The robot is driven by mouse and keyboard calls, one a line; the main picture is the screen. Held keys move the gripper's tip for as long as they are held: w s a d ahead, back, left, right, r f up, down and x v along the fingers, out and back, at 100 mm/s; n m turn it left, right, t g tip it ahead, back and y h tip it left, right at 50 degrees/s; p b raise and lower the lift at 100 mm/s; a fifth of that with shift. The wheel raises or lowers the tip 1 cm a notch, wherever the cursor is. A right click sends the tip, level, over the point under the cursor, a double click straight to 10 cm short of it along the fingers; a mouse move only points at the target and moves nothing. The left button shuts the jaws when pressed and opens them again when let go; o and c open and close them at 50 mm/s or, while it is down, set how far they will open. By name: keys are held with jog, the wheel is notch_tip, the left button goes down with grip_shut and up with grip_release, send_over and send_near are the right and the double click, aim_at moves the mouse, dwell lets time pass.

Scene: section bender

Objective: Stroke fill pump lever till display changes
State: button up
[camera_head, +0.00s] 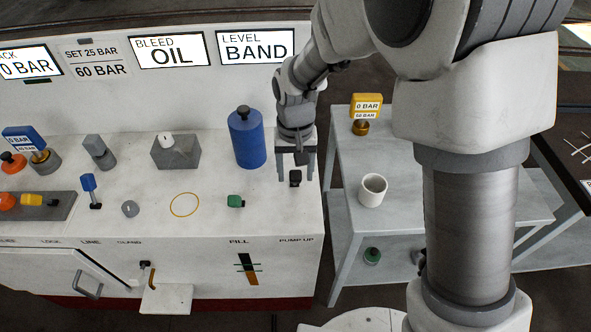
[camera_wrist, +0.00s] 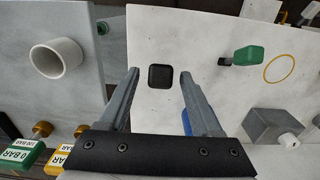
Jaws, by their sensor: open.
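A small black square knob (camera_head: 295,178), in line with the PUMP UP label, stands on the white bench top. I take it for the top of the pump lever, seen nearly end on. My gripper (camera_head: 295,183) points down over it with open fingers, one on each side. In the wrist view the knob (camera_wrist: 160,77) shows between the open fingertips (camera_wrist: 159,76), with a gap on both sides. A green handle (camera_head: 236,201) lies to the left, above the FILL label. The wall displays read LEVEL BAND (camera_head: 255,46) and BLEED OIL (camera_head: 168,51).
A blue cylinder (camera_head: 247,140) stands close to the left of my gripper. A grey block (camera_head: 176,152) is farther left. The bench top's right edge is near the knob.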

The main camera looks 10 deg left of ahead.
grip_shut()
dwell(1.4)
